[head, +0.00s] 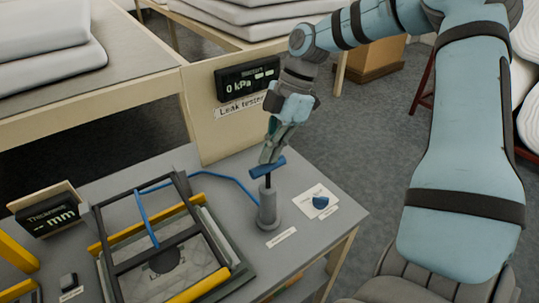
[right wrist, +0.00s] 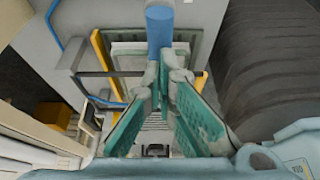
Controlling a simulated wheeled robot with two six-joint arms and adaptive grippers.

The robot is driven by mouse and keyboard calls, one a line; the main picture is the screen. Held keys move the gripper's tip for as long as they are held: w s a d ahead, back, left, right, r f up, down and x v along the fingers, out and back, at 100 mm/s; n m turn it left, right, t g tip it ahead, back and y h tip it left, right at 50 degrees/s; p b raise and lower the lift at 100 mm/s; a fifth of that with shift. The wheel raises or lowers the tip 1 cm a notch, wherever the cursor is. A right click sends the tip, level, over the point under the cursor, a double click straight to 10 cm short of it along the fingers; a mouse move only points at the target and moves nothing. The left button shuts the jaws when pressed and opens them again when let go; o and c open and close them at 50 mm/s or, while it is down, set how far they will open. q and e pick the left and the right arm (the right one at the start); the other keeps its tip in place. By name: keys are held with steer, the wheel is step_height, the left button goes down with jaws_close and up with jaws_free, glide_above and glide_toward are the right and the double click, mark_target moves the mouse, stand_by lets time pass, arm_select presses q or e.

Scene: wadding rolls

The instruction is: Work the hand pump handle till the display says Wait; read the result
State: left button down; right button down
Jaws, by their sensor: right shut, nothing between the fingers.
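The hand pump (head: 268,208) stands upright on the grey table, a grey cylinder with a dark rod and a blue crossbar handle (head: 267,167) on top. The handle is raised above the body. My right gripper (head: 267,158) is shut and empty, its fingertips at the blue handle from above; I cannot tell if they touch. In the right wrist view the blue handle (right wrist: 159,24) lies just past the closed fingertips (right wrist: 165,55). The leak tester display (head: 246,80) on the upright board reads "0 kPa" with further small text I cannot read. My left gripper is not in view.
A dark frame with yellow bars (head: 165,245) lies left of the pump, joined to a blue hose (head: 225,178). A thickness display (head: 47,213) shows "-- mm".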

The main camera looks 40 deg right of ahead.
mark_target(270, 165)
steer(key=shift+f+b, duration=1.45)
steer(key=shift+f, duration=0.5)
steer(key=shift+r, duration=0.1)
step_height(270, 165, up, 6)
steer(key=p, duration=0.4)
steer(key=shift+p, duration=0.4)
steer(key=shift+f, duration=0.35)
steer(key=shift+f+b, duration=2.25)
steer(key=shift+f, duration=0.45)
step_height(270, 165, up, 6)
steer(key=p, duration=0.4)
steer(key=shift+f, duration=0.15)
